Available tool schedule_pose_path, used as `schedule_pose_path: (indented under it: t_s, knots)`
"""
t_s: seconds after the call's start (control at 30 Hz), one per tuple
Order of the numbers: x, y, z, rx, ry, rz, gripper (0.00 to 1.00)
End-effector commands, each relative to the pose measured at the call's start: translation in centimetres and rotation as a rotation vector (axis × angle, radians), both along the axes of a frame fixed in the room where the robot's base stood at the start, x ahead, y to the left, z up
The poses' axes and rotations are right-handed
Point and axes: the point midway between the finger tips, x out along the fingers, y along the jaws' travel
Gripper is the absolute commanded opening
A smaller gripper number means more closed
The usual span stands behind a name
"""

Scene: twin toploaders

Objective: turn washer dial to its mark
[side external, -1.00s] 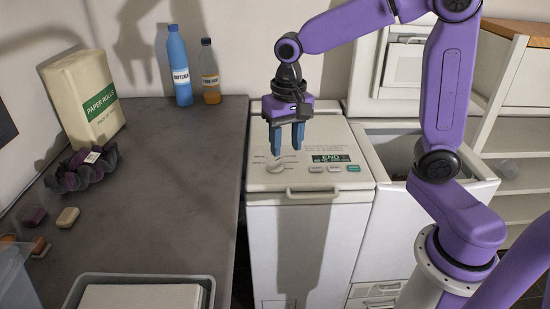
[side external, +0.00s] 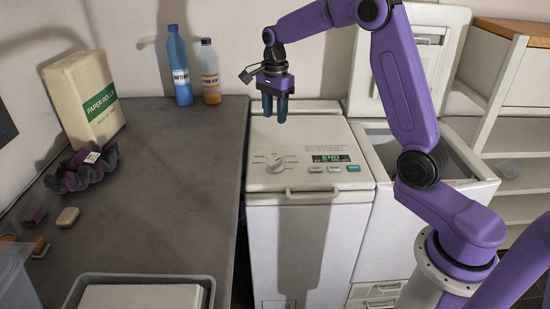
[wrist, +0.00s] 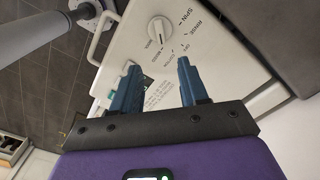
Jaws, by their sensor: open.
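The washer dial (side external: 275,162) is a pale round knob on the control panel of the narrow white washer (side external: 316,225), with printed marks around it. In the wrist view the dial (wrist: 159,29) shows beyond my fingertips, with words such as SPIN and RINSE printed beside it. My gripper (side external: 275,120) has blue fingers pointing down. It hangs above the back part of the washer top, behind the dial and apart from it. In the wrist view my gripper (wrist: 158,66) is open, with nothing between the fingers.
A small display reading END (side external: 330,158) and several buttons (side external: 335,169) sit right of the dial. A handle (side external: 315,190) runs along the washer's front edge. An open second machine (side external: 475,165) stands to the right. A blue bottle (side external: 179,75) stands on the dark counter (side external: 170,180) at left.

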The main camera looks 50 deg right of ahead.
Motion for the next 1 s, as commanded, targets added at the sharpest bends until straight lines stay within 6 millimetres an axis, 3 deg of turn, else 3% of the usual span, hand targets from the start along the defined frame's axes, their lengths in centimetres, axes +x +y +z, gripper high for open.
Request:
schedule_pose_path:
  t_s: [0.7,1.0]
  knots:
    - [-0.2,0.0,-13.1,0.000,0.004,0.003,0.44]
    - [-0.1,0.0,-15.7,0.000,0.000,0.002,0.44]
